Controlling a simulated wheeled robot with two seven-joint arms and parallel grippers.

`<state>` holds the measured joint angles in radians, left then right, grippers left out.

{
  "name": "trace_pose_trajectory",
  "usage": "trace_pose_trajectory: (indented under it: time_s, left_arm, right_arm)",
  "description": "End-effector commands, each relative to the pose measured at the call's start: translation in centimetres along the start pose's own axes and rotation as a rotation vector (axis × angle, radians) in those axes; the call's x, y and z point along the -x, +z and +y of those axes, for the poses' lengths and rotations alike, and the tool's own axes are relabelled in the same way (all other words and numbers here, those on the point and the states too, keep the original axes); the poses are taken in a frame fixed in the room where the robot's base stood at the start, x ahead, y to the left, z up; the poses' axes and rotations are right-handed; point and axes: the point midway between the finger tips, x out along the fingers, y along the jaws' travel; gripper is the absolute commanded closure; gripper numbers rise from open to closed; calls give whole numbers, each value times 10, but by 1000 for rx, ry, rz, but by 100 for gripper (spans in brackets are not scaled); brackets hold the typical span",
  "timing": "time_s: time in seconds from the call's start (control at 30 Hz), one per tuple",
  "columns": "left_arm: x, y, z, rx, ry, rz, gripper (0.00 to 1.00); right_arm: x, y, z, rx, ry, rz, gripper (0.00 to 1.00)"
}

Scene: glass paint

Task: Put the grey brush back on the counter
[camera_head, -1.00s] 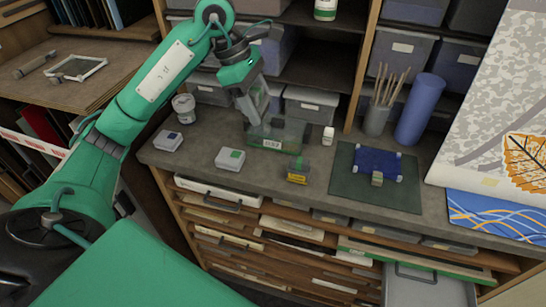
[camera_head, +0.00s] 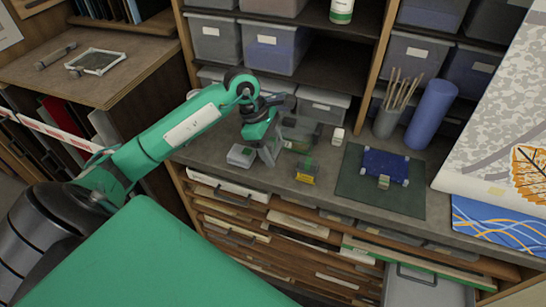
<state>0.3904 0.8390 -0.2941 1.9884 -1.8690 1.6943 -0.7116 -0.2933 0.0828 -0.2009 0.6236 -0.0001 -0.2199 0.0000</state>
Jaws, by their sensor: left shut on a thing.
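My left gripper (camera_head: 266,154) reaches in from the left and points down low over the counter (camera_head: 215,165). It is between a small grey box with a green label (camera_head: 241,155) and a clear glass container (camera_head: 302,132). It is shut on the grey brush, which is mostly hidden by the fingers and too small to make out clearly. I cannot tell whether the brush touches the counter. My right gripper is not in view.
A small yellow-fronted block (camera_head: 305,179) stands near the counter's front edge. A white bottle (camera_head: 337,137) stands farther back. To the right, a dark green mat (camera_head: 351,187) holds a blue glass piece (camera_head: 386,164). A brush cup (camera_head: 386,121) and a blue roll (camera_head: 430,115) stand behind.

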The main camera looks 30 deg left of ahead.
Motion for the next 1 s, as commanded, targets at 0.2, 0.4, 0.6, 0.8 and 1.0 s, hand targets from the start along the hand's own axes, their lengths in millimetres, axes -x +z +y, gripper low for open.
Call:
trace_pose_trajectory:
  time_s: [0.2, 0.4, 0.6, 0.8, 1.0]
  left_arm:
    - [-15, -6, 0, 0, 1, -1, 65]
    - [-36, -14, 0, 3, -3, -2, 65]
    - [-50, -20, 0, -1, 1, -1, 65]
    - [-51, -21, 0, -1, 1, 0, 65]
    - [-52, -22, 0, -1, 1, 0, 21]
  right_arm:
    - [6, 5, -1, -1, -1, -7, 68]
    - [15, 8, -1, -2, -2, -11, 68]
    - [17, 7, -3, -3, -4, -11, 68]
    - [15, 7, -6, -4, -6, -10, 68]
    - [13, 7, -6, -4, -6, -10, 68]
